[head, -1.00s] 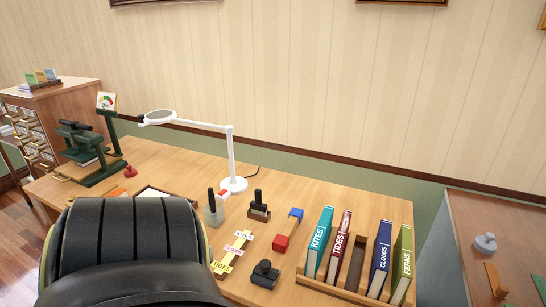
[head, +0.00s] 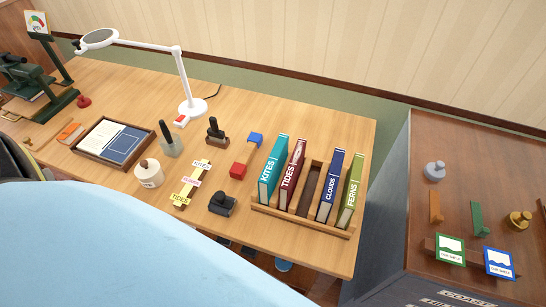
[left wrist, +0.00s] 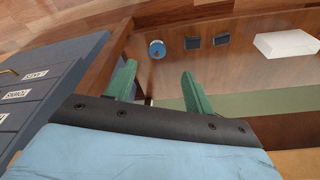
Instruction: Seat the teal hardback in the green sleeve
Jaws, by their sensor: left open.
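A teal hardback (head: 273,168) marked KITES stands upright at the left end of a wooden rack (head: 300,221) on the desk. No green sleeve can be made out for certain. A green-edged card or holder (head: 450,250) stands on the brown cabinet at the right of the head view. My left gripper (left wrist: 158,80) shows in the left wrist view, its two green fingers apart with nothing between them. It is over a brown wooden surface, away from any book. The head view shows neither gripper; a light-blue part of mine covers its lower left.
The rack also holds maroon TIDES (head: 293,176), blue CLOUDS (head: 331,187) and green FERNS (head: 351,191), with an empty slot in the middle. A white lamp (head: 180,75), stamps and a tray (head: 90,153) occupy the desk. A gap separates desk and cabinet (head: 470,150).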

